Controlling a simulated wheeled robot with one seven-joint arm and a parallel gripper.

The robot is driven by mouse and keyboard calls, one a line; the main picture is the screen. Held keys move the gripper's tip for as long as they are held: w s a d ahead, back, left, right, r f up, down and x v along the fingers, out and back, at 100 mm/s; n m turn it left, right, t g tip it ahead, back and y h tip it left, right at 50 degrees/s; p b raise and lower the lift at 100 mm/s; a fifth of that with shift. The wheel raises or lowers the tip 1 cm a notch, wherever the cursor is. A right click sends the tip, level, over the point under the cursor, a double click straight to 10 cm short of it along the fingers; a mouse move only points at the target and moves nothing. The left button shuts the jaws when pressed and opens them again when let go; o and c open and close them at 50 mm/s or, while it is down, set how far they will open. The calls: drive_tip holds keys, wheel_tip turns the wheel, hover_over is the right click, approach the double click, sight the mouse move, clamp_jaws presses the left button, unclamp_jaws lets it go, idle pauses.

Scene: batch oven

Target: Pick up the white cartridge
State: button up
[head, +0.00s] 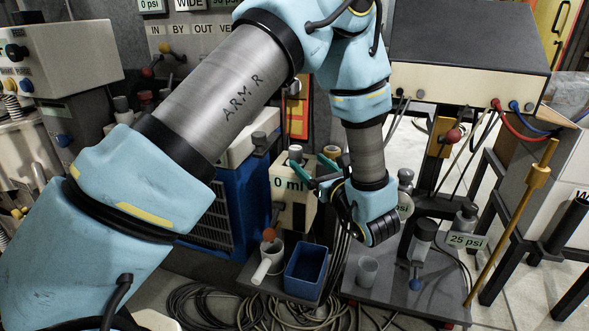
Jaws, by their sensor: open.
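A white cylinder (262,268), which looks like the white cartridge, shows in the head view at lower centre. It lies tilted at the front of a pale cup on a dark grey shelf. My gripper (306,166) is above it and to the right, with its green fingers spread and pointing left. The fingers are in front of a pale box marked "0 ml" (288,212), and nothing shows between them. The gripper is clearly apart from the cylinder in the picture. The wrist hides part of what stands behind it.
A blue open bin (306,268) stands right of the cylinder. A translucent cup (367,270) and gauge bottles stand on a grey plate (400,296) further right. A red-orange knob (269,234) rises behind the cylinder. Coiled hoses (215,305) lie on the floor.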

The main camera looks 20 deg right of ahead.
sight(299, 154)
drive_tip(key=shift+w+a+b, duration=0.15)
drive_tip(key=shift+w+b, duration=0.55)
drive_tip(key=shift+w, duration=3.3)
clamp_jaws()
